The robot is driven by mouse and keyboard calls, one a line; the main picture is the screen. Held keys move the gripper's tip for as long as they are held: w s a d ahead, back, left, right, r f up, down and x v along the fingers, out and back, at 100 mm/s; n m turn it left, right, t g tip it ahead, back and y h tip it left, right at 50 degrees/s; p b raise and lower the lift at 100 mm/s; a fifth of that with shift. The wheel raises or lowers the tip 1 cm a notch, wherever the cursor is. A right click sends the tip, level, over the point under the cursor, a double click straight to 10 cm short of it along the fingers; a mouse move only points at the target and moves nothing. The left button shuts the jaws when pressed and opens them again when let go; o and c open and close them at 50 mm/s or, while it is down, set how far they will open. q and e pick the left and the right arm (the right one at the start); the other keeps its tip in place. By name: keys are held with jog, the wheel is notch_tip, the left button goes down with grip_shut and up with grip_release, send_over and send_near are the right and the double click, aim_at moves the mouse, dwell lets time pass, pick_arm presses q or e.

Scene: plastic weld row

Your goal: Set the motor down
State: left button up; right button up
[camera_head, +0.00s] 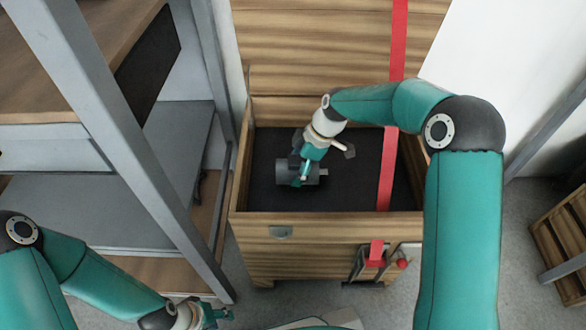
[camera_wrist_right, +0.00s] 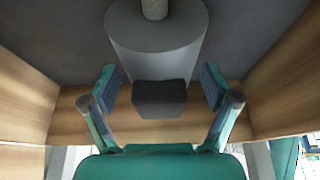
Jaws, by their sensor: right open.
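The grey motor (camera_head: 313,173) lies on the dark floor of an open wooden crate (camera_head: 340,222). In the right wrist view the motor (camera_wrist_right: 155,45) shows as a grey cylinder with a shaft at the top and a dark block on its near side. My right gripper (camera_head: 302,176) is down inside the crate at the motor. Its two fingers (camera_wrist_right: 160,88) stand apart on either side of the dark block, with gaps visible. My left gripper (camera_head: 215,313) is at the bottom edge of the head view, outside the crate; its fingers are too small to read.
The crate's wooden lid (camera_head: 310,50) stands up behind it. A red strap (camera_head: 385,170) runs down over the crate's right part. A grey metal shelf frame (camera_head: 120,150) stands close on the left. A wooden pallet (camera_head: 560,240) is at the far right.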

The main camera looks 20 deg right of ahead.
jog(key=p+v, duration=0.2)
jog(key=v, duration=0.7)
jog(key=shift+d+r+p, duration=0.1)
jog(key=shift+r+p, duration=0.05)
jog(key=shift+p, duration=0.25)
jog(key=shift+s+d+r, duration=0.1)
jog(key=shift+d+r, duration=0.1)
jog(key=shift+r, duration=0.1)
